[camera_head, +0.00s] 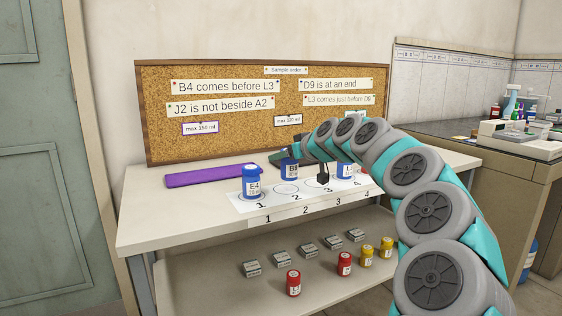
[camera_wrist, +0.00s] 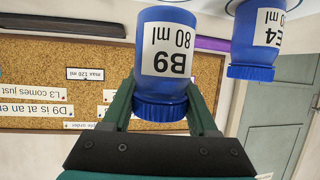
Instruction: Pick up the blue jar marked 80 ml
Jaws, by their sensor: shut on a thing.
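The wrist picture is upside down. In the head view the same jar (camera_head: 290,171) shows under my gripper (camera_head: 287,158), which hides its top. Its bottom appears just above the empty circle marked 2 (camera_head: 287,189), so it seems slightly raised; the exact gap cannot be told.
Another blue jar (camera_head: 346,168) stands to the right, partly hidden. A purple flat tray (camera_head: 211,176) lies behind. A corkboard (camera_head: 230,141) closes the back. Several small jars and blocks sit on the lower shelf (camera_head: 213,285).

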